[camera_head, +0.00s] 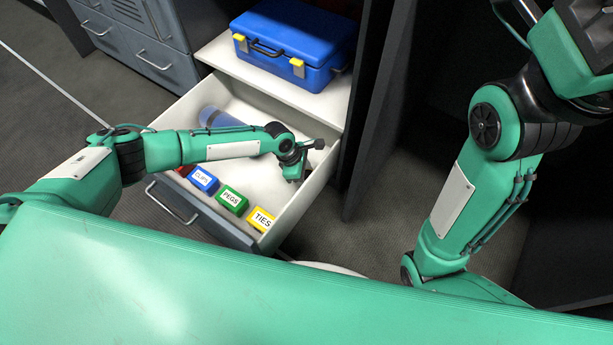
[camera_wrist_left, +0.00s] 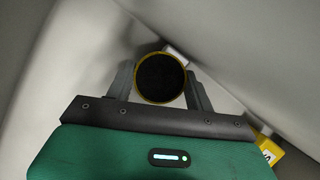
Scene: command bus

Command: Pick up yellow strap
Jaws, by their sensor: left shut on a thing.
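My left gripper (camera_head: 293,172) reaches down into the right end of the open white drawer (camera_head: 315,185). In the left wrist view its two fingers (camera_wrist_left: 160,85) are shut on a round thing with a yellow rim and a dark centre, which I take for the yellow strap (camera_wrist_left: 160,78). One finger is on each side of it. It sits close to the drawer walls in the wrist view. In the head view the held thing is hidden behind my gripper. My right arm leaves the head view at the top right, and its gripper does not show.
Blue CLIPS (camera_head: 204,179), green PEGS (camera_head: 231,200) and yellow TIES (camera_head: 261,219) boxes line the drawer front. A bluish clear cylinder (camera_head: 220,118) lies at the back left. A blue toolbox (camera_head: 294,38) stands on the shelf above. The drawer's middle is mostly bare.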

